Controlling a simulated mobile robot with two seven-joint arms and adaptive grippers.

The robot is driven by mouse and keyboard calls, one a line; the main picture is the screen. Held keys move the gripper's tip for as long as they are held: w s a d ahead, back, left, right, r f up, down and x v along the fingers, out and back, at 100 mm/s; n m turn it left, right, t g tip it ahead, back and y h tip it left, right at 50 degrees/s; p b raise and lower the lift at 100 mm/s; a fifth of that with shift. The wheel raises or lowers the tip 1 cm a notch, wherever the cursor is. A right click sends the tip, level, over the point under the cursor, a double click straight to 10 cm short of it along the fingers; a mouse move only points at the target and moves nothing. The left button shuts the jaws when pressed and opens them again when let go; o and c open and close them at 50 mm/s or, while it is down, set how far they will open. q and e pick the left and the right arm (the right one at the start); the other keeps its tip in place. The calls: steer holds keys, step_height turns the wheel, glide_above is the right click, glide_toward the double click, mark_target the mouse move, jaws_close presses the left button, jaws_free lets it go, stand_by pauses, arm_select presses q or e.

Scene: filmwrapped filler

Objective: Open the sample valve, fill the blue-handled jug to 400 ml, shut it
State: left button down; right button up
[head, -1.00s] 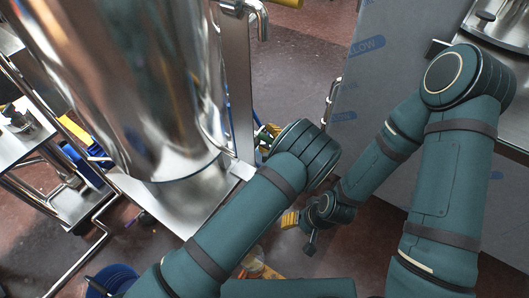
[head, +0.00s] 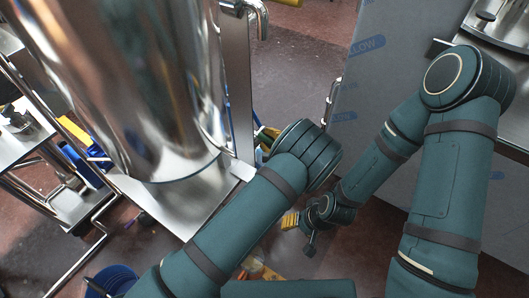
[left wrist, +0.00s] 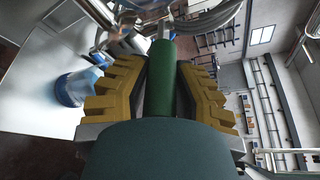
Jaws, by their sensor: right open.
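My left gripper (head: 266,141) is beside the lower part of the steel tank, mostly hidden by its own wrist in the head view. In the left wrist view its yellow fingers (left wrist: 161,72) are closed in on both sides of a green cylindrical handle (left wrist: 160,85), with their tips against it. The handle appears to belong to the sample valve, whose body is not clear. A bluish, see-through vessel (left wrist: 74,88) is left of the fingers; I cannot tell if it is the blue-handled jug. My right gripper (head: 291,220) is open, low and right of the tank, partly hidden by its wrist.
The big steel tank (head: 150,90) fills the upper left of the head view. A grey panel with blue print (head: 375,110) stands at the right. A blue round container (head: 112,281) is at the bottom left. Red-brown floor (head: 295,75) shows between tank and panel.

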arm_select(q)
steer(key=shift+a, duration=0.1)
steer(key=shift+r+p, duration=0.15)
steer(key=shift+p, duration=0.55)
steer(key=shift+w+f+y+b, duration=0.2)
steer(key=shift+f+y+b, duration=0.1)
steer(key=shift+b, duration=0.5)
steer(key=shift+w+d+n+g+y+b, duration=0.1)
steer(key=shift+w+n+g+y+b, duration=0.35)
steer(key=shift+n+g+y+b, duration=0.4)
steer(key=shift+w+d+n+g+y+b, duration=0.15)
steer(key=shift+w+n+g+y+b, duration=0.4)
steer(key=shift+n+g+b, duration=0.5)
steer(key=shift+w+d+n+g+y+b, duration=0.1)
steer(key=shift+w+n+g+y+b, duration=0.3)
steer(key=shift+n+g+y+b, duration=0.6)
steer(key=shift+w+g, duration=0.1)
steer(key=shift+g, duration=0.3)
stand_by(3.1)
